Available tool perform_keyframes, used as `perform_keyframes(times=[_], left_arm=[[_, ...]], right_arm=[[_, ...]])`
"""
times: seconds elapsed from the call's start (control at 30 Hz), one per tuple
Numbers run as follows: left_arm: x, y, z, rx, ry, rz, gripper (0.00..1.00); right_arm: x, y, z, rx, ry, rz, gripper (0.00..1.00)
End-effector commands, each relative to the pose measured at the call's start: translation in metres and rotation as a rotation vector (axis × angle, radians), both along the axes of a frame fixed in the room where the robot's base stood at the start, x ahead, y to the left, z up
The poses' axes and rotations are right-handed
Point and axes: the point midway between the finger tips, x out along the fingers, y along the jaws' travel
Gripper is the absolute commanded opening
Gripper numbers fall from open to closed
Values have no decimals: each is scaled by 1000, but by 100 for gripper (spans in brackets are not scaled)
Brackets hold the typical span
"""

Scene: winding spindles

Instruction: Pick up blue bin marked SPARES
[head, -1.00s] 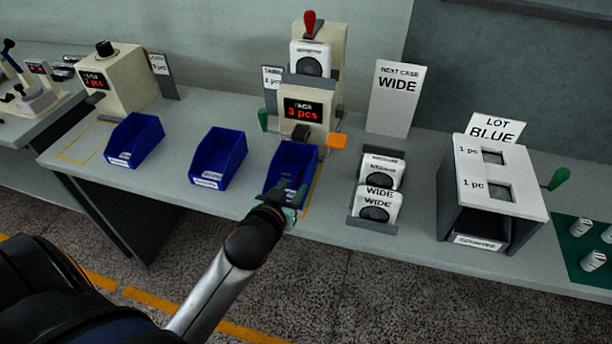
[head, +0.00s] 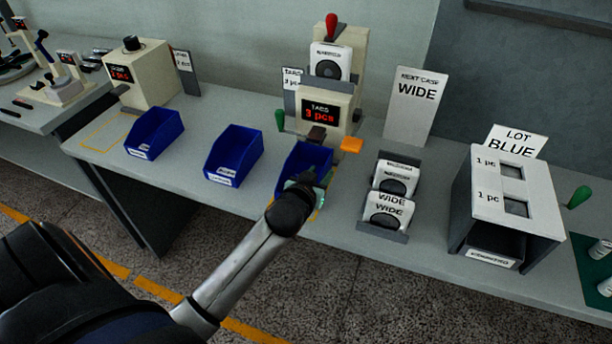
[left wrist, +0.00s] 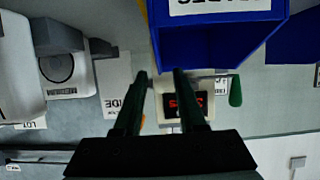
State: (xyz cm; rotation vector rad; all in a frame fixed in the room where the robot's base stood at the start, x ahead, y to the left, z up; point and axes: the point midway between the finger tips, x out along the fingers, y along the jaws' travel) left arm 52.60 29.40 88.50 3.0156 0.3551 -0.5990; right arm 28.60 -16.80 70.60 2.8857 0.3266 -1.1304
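Three blue bins stand in a row on the bench: a left one (head: 146,138), a middle one (head: 226,160) and a right one (head: 296,168). Their white front labels are too small to read in the head view. My left gripper (head: 318,182) is at the front right corner of the right bin and hides part of its front. In the left wrist view, upside down, a blue bin (left wrist: 215,45) fills the top right, its label cut off by the frame edge. The fingers (left wrist: 160,75) are apart with nothing between them. My right gripper is not in view.
A cream machine with a red display (head: 328,105) stands behind the right bin. A holder with white WIDE cases (head: 388,208) is to its right, then a grey-white box (head: 508,195). Bare bench lies between the bins.

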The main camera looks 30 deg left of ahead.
Motion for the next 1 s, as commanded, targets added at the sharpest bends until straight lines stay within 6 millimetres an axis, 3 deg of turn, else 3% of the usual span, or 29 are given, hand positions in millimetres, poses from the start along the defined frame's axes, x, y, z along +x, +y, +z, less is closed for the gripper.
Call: perform_keyframes(times=[0.3,0.63,1.0], left_arm=[[34,8,-17,2,-1,-2,40],[38,9,-19,1,0,-2,40],[38,9,-19,0,1,-1,0]], right_arm=[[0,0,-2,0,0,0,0],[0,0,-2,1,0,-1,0],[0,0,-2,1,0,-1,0]])
